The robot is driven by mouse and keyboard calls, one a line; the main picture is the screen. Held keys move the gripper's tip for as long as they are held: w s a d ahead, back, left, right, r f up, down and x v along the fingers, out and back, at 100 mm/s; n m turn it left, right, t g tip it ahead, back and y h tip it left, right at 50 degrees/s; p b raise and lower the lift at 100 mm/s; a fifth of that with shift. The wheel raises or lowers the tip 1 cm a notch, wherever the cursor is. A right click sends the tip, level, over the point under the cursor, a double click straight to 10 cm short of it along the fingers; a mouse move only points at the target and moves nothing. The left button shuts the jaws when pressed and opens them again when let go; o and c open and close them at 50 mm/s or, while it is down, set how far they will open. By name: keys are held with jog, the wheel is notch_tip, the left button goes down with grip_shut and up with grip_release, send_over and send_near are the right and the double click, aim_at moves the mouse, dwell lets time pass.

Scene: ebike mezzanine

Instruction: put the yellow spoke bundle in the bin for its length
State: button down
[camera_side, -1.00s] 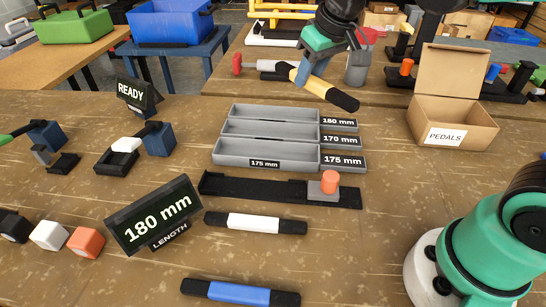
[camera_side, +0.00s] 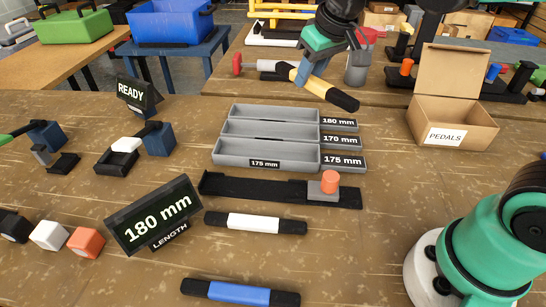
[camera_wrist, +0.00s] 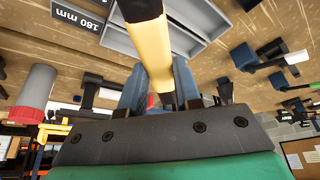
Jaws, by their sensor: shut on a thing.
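The yellow spoke bundle (camera_side: 313,84), with black ends, is in my gripper (camera_side: 301,80) behind the bins in the side view. My gripper is shut on it and holds it tilted, the near black end lower right. In the wrist view the bundle (camera_wrist: 152,50) runs between the fingers (camera_wrist: 160,90). Three long grey bins lie side by side: the back one (camera_side: 275,108) is labelled 180 mm, the middle (camera_side: 268,126) 170 mm, the front (camera_side: 265,162) 175 mm. All look empty. A display (camera_side: 152,217) reads 180 mm LENGTH.
A black gauge (camera_side: 250,187) with an orange knob (camera_side: 330,181) lies before the bins. White (camera_side: 255,223) and blue (camera_side: 240,292) bundles lie nearer. A READY sign (camera_side: 137,92) stands left. An open PEDALS box (camera_side: 450,125) stands right. A grey-and-red cylinder (camera_side: 358,65) is beside my gripper.

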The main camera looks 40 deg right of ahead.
aim_at(283, 63)
jog(key=w+n, duration=0.1)
jog(key=w, duration=0.2)
jog(key=w+d+f+n+y, duration=0.1)
jog(key=w, duration=0.1)
jog(key=w+f+n, duration=0.1)
jog(key=w+n, duration=0.1)
jog(key=w, duration=0.1)
jog(key=shift+w+d+y, duration=0.3)
jog(key=shift+w+y, duration=0.05)
jog(key=shift+y, duration=0.05)
jog(key=shift+w+d+f+n+g+y, duration=0.35)
jog(key=shift+w+f+n, duration=0.6)
jog(key=shift+f, duration=1.15)
jog(key=shift+w+d+f+n+g+y, duration=0.1)
jog(key=shift+w+d+f+n, duration=0.5)
jog(key=shift+w+f, duration=1.05)
jog(key=shift+w+d+f+n+g+y, duration=0.25)
jog(key=shift+w+f+n, duration=0.55)
jog(key=shift+f, duration=1.7)
jog(key=shift+s, duration=0.2)
jog(key=c, duration=0.5)
grip_release()
jog(key=shift+c, duration=0.2)
